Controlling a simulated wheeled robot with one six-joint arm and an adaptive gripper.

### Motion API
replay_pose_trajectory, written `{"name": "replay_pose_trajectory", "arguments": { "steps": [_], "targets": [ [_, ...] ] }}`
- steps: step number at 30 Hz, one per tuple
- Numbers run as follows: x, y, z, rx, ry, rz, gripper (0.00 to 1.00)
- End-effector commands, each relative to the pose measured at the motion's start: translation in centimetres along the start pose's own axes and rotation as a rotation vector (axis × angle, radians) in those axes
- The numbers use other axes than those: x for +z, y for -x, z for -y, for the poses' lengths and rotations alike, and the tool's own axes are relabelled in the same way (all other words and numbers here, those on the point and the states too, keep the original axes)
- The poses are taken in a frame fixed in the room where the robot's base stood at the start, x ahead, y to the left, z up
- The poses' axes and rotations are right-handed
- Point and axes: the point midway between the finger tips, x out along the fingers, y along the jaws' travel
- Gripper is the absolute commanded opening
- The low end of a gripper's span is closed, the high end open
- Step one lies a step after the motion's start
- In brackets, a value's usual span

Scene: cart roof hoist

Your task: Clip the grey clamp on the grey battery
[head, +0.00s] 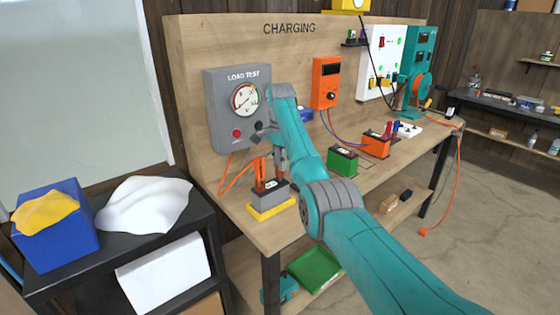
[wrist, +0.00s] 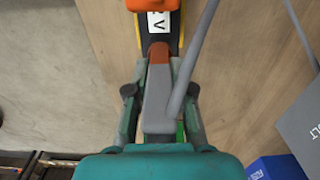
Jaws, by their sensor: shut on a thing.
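The grey battery (head: 270,196) stands in a yellow tray (head: 272,209) near the bench's front left. Its dark top and white label (wrist: 158,22) show at the top of the wrist view. An orange clamp (head: 259,172) sits on the battery's left side; its handle (wrist: 150,4) also shows in the wrist view. My gripper (wrist: 160,110) is shut on the grey clamp (wrist: 158,95), with a grey cable trailing from it. The clamp's reddish-brown tip (wrist: 159,52) is at the battery's near end; I cannot tell whether it touches. In the head view my arm partly hides the clamp.
The grey load test box (head: 237,108) stands behind the battery, with an orange cable (head: 236,180) looping down. A green battery (head: 342,161) and an orange battery (head: 377,144) stand further right. A cart with a blue box (head: 55,235) and white cloth (head: 145,203) is at left.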

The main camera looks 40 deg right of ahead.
Motion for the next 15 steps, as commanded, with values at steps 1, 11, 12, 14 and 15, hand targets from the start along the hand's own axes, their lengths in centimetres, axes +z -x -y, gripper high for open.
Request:
{"name": "replay_pose_trajectory", "arguments": {
  "steps": [1, 11, 12, 14, 15],
  "targets": [
    [0.00, -0.10, 0.00, 0.000, 0.000, 0.000, 0.00],
    [-0.01, -0.77, 0.02, -0.001, 0.000, 0.000, 0.00],
    [-0.01, -0.86, 0.02, -0.001, 0.000, 0.000, 0.00],
    [-0.01, -0.98, 0.02, -0.001, 0.000, 0.000, 0.00],
    [-0.01, -1.07, 0.02, -0.001, 0.000, 0.000, 0.00]
  ]
}}
